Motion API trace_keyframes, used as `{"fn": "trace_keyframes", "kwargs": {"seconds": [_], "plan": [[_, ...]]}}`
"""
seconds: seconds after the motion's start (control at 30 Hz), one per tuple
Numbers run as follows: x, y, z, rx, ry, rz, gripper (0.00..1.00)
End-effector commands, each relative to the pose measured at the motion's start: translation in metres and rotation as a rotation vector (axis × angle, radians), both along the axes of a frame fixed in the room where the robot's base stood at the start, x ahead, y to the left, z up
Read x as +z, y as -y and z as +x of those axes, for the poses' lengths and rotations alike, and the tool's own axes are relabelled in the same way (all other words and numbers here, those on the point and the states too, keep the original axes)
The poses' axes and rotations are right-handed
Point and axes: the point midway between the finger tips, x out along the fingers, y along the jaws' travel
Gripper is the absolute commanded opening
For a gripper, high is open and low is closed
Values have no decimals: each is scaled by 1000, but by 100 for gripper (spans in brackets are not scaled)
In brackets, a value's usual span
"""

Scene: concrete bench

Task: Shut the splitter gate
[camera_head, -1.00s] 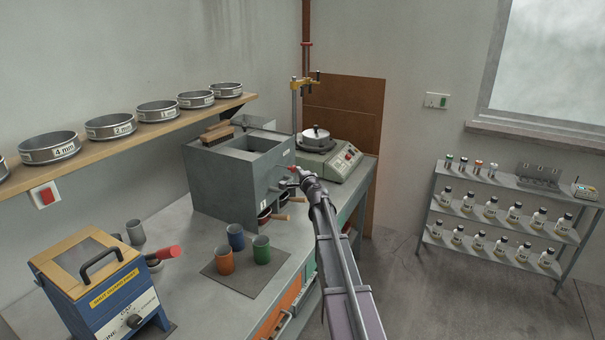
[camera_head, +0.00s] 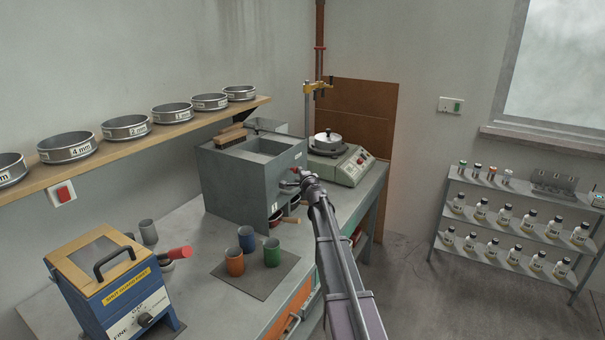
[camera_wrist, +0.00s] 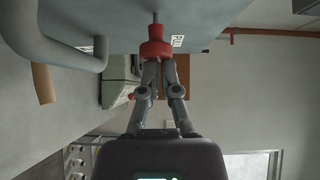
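The splitter is a grey metal box (camera_head: 236,185) with an open top on the bench. A red knob (camera_wrist: 156,42) on a thin metal rod stands out from its face in the wrist view, with a PULL label beside it. My gripper (camera_wrist: 160,66) has its fingers nearly together, with the tips right at the knob's near end. The knob looks wider than the gap between the tips, and the fingers do not appear to straddle it. In the head view my gripper (camera_head: 303,176) is at the splitter's right face and partly hides the knob.
A mat (camera_head: 230,280) with green, blue and orange cups lies in front of the splitter. A grey curved bar (camera_wrist: 70,50) is close beside my gripper. A balance-like device with a pan (camera_head: 345,163) stands behind. A bottle rack (camera_head: 515,225) is at right.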

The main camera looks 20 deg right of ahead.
Motion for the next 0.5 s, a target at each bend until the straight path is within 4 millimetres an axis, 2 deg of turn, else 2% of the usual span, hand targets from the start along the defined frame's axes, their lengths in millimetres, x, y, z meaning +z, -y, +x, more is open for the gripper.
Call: {"fn": "trace_keyframes", "kwargs": {"seconds": [0.23, 0.5], "plan": [[0, -2, 1, 10, 0, 2, 0], [2, 13, -14, 7, 1, 1, 0]]}}
